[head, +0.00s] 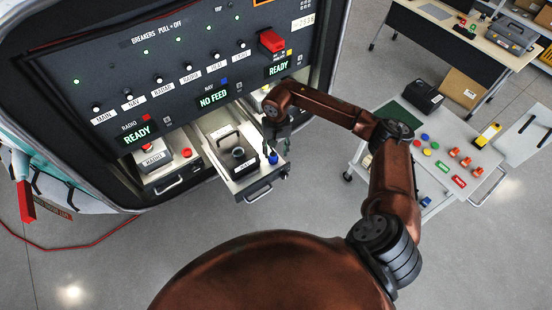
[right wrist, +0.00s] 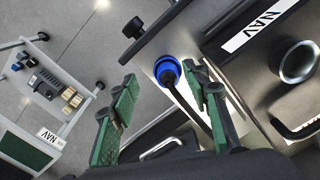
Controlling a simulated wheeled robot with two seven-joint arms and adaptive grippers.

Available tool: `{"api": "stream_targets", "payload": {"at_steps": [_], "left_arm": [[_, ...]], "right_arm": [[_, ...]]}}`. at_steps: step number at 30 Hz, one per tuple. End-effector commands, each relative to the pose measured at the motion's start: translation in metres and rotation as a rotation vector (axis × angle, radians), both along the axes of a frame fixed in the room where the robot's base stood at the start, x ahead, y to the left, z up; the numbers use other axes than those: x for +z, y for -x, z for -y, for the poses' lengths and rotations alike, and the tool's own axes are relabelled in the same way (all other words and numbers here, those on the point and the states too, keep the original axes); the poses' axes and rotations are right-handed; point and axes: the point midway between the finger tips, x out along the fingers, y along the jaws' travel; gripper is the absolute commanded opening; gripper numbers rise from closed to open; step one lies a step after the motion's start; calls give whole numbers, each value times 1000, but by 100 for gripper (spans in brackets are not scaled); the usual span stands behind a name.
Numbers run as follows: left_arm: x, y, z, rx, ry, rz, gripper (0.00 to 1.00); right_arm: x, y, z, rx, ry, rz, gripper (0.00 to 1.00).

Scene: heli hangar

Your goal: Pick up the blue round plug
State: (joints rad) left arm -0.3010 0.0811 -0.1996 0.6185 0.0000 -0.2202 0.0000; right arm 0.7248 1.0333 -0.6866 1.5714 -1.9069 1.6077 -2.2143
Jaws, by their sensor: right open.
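The blue round plug (head: 273,158) stands at the front right corner of the pulled-out NAV drawer (head: 258,188). In the right wrist view the plug (right wrist: 167,70) shows a blue collar with a dark centre, and a dark cable runs down from beside it. My right gripper (head: 277,136) is over that drawer corner, close to the plug. In the right wrist view its green-padded fingers (right wrist: 161,84) are spread, one on either side of the plug, with nothing gripped. Whether a finger touches the plug cannot be told. My left gripper is not in view.
The drawer holds a dark round connector (head: 238,155) and a handle. The RADIO drawer (head: 165,170) is open at left. The breaker panel (head: 180,65) rises behind. A grey cart (head: 400,165) with coloured parts stands at right. Open floor lies in front.

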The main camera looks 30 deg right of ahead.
Motion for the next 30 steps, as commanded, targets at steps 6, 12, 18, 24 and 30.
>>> {"api": "stream_targets", "payload": {"at_steps": [6, 12, 18, 24, 30], "left_arm": [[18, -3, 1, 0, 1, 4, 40], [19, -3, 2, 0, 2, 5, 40], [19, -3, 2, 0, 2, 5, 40], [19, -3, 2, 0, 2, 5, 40], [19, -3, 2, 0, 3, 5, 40]], "right_arm": [[-29, 1, -1, -1, -4, -1, 43], [-39, 1, -1, -1, -3, 1, 43], [-39, 1, 0, -1, -2, 1, 38], [-38, 1, 0, -1, -2, 1, 24], [-39, 1, 1, -2, 0, -1, 11]]}}
